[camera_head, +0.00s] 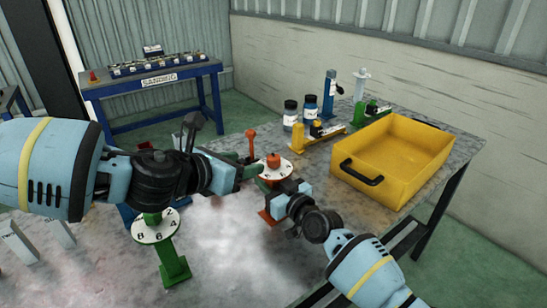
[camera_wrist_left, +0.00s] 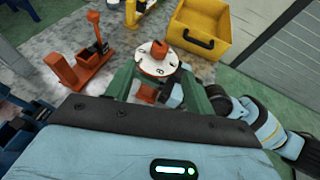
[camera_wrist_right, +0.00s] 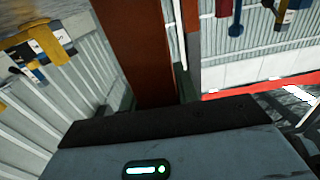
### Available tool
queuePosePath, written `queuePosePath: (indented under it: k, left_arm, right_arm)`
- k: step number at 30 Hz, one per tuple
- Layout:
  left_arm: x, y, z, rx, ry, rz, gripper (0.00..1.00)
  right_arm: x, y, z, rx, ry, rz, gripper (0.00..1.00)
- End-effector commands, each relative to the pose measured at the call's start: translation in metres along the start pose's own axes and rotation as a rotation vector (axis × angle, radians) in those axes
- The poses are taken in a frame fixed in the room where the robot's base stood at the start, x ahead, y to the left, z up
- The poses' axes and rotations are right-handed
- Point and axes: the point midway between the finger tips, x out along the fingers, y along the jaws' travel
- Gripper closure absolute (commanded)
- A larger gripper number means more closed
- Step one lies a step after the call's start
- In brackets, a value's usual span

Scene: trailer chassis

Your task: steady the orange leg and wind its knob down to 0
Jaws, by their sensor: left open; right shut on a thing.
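The orange leg has a white numbered dial (camera_head: 277,172) with an orange knob (camera_head: 273,160) on top. These also show in the left wrist view as the dial (camera_wrist_left: 158,62) and knob (camera_wrist_left: 159,48). My left gripper (camera_wrist_left: 160,80) is open, its green fingers on either side just below the dial in that view, with nothing clearly between them but the leg's orange part. My right gripper (camera_head: 278,190) is shut on the orange leg's post (camera_wrist_right: 145,45), which fills the middle of the right wrist view. The dial's exact reading is too small to tell.
A green leg with a dial (camera_head: 155,227) stands left front. A yellow bin (camera_head: 395,160), bottles (camera_head: 310,108) and a blue stand (camera_head: 329,95) are at the back right. A blue bench (camera_head: 150,85) stands behind left.

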Motion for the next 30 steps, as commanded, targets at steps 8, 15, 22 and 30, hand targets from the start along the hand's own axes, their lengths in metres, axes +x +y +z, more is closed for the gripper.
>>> queuePosePath:
  k: [8,15,22,30]
  left_arm:
    - [0.011,-0.001,0.0,0.001,0.001,0.0,0.47]
    - [0.048,-0.001,0.0,0.002,0.0,0.0,0.47]
    - [0.083,-0.001,0.0,0.002,0.0,-0.001,0.47]
    - [0.112,-0.001,0.0,0.001,0.0,0.0,0.47]
  right_arm:
    - [0.0,0.0,0.0,0.0,0.0,0.0,1.0]
    - [0.0,0.0,0.0,0.0,0.0,0.0,1.0]
    - [0.0,0.0,0.0,0.0,0.0,0.0,1.0]
    - [0.0,0.0,0.0,0.0,0.0,0.0,1.0]
